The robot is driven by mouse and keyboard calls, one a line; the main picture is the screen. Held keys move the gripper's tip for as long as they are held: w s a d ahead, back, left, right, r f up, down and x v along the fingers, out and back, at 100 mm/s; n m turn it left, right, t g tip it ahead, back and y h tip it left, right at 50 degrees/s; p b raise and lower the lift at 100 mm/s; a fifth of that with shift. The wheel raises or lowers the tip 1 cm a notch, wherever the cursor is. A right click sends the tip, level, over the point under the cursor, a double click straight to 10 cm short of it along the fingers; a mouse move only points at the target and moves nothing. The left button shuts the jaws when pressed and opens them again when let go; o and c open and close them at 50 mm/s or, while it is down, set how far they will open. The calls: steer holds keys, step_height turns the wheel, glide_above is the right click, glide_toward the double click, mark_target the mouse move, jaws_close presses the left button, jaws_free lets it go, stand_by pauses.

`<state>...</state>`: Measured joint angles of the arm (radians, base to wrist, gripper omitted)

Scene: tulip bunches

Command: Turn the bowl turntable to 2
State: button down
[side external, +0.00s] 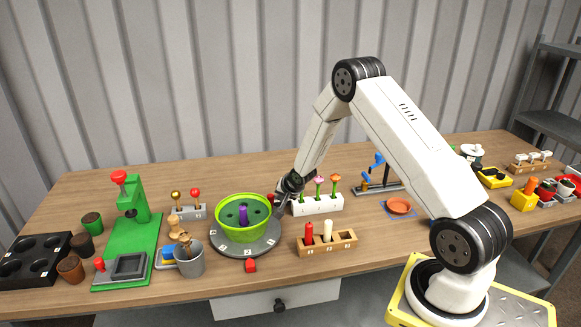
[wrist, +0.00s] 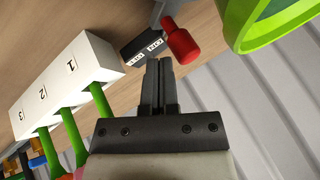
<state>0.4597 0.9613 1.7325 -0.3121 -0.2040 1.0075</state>
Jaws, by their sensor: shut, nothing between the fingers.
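The bowl turntable is a grey disc (side external: 230,248) with white number labels near its rim; the digits are too small to read. A bright green bowl (side external: 225,229) sits on it, with a purple post (side external: 243,215) inside. The bowl's edge also shows at the wrist view's upper right (wrist: 245,35). A red marker (side external: 250,266) lies in front of the disc. My gripper (side external: 279,199) is shut and empty at the turntable's right. In the wrist view, my fingertips (wrist: 159,62) are close beside a red knob (wrist: 182,42); contact is unclear.
A white numbered block (side external: 318,205) with tulips stands right of my gripper; it also shows in the wrist view (wrist: 70,80). A wooden rack (side external: 327,244) with pegs is in front. A grey mug (side external: 189,262) and a green press (side external: 127,240) stand left.

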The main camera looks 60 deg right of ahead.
steer(key=v, duration=0.6)
steer(key=shift+s+r, duration=0.2)
steer(key=shift+r, duration=0.05)
steer(key=shift+a, duration=0.1)
steer(key=s+a+r+n+g+y, duration=0.1)
steer(key=s+a+r+n+g, duration=0.1)
steer(key=s+a+r+n, duration=0.3)
steer(key=s+a+r+n+g+y, duration=0.1)
steer(key=s+a+r+n, duration=0.4)
steer(key=s+a, duration=0.8)
steer(key=a+n+g, duration=0.1)
steer(key=a+n, duration=0.2)
steer(key=a, duration=0.1)
steer(key=shift+s+y, duration=0.25)
steer(key=shift+y, duration=0.05)
steer(key=shift+w+r, duration=0.1)
